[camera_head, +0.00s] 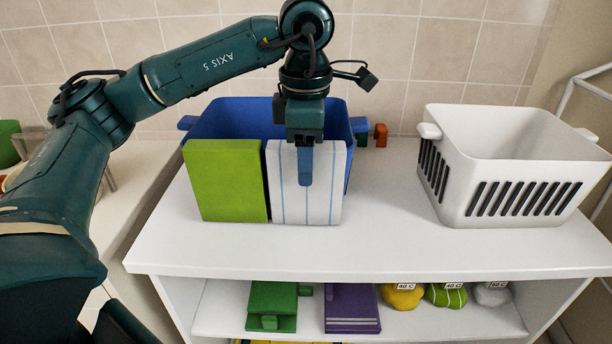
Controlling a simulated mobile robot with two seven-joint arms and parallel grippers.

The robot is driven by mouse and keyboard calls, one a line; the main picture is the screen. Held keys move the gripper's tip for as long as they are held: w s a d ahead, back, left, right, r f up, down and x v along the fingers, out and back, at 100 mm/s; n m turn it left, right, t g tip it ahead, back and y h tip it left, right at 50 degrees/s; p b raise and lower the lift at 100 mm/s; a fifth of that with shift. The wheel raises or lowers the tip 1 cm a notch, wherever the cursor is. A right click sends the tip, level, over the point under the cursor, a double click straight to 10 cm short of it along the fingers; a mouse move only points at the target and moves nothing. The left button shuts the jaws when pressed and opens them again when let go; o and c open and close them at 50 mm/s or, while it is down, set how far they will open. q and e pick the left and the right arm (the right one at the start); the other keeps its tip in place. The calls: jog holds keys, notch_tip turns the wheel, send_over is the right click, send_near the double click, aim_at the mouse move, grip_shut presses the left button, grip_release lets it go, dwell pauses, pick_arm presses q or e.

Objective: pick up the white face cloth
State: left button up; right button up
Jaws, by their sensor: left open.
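A white cloth with thin blue stripes (329,200) stands upright as a flat slab at the front of the blue basket (224,118), on the white worktop. My left gripper (305,176) comes down from above at the top of this cloth. It is open. One blue finger shows in front of the cloth's upper middle; the other finger is hidden, so I cannot tell whether it is behind the cloth. The cloth still stands on the worktop. My right gripper is not in view.
A lime green cloth (227,182) stands close on the left of the striped one. A white slotted basket (512,170) stands at the right. The lower shelf (450,322) holds folded and bundled cloths. The worktop between the baskets is clear.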

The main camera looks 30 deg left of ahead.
pick_arm(q)
jog(key=shift+f, duration=0.15)
jog(key=c, duration=1.1)
